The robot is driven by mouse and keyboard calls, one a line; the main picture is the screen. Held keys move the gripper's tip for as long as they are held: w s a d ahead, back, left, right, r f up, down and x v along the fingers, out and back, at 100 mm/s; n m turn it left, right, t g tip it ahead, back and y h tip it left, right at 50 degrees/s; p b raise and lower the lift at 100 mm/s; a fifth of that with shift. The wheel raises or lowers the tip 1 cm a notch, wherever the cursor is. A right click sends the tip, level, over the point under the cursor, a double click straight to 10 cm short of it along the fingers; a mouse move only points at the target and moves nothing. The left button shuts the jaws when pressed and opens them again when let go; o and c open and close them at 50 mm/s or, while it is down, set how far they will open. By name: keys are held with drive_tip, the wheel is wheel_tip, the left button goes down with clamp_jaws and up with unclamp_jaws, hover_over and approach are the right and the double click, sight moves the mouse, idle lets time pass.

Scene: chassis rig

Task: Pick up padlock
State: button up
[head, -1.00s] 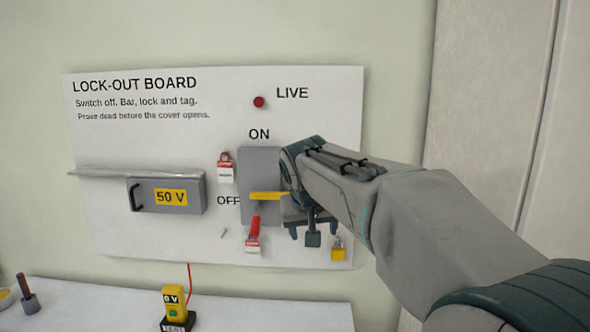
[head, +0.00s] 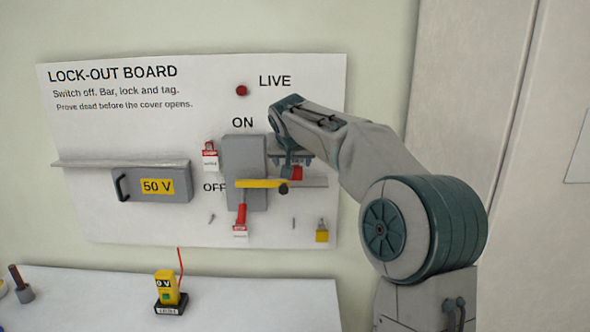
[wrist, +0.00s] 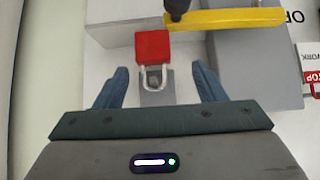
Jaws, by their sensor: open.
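The red padlock (head: 296,174) is on the small grey ledge (head: 316,182) right of the switch box. In the wrist view the red padlock (wrist: 153,46) shows its body, with its metal shackle towards me. My gripper (head: 291,160) is beside it in the head view and partly covers it. In the wrist view my gripper (wrist: 160,82) is open, with the blue fingers apart and the shackle between and just beyond their tips. Nothing is held. A yellow padlock (head: 321,232) hangs low on the board.
A yellow bar (head: 262,184) crosses the grey switch box (head: 246,155) close left of the red padlock; a dark knob (wrist: 177,8) is near it. Red-and-white tags hang left of and below the box. A tester (head: 169,290) stands on the white bench (head: 260,300).

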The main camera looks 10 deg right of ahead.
sight(295, 166)
drive_tip(key=p+x, duration=0.1)
drive_tip(key=x, duration=0.1)
drive_tip(key=p+x, duration=0.1)
drive_tip(key=x, duration=0.1)
drive_tip(key=shift+w+d+f, duration=0.15)
drive_tip(key=shift+w+d, duration=0.1)
drive_tip(key=shift+d, duration=0.2)
drive_tip(key=shift+w+f, duration=0.25)
drive_tip(key=shift+f, duration=0.15)
drive_tip(key=c, duration=1.1)
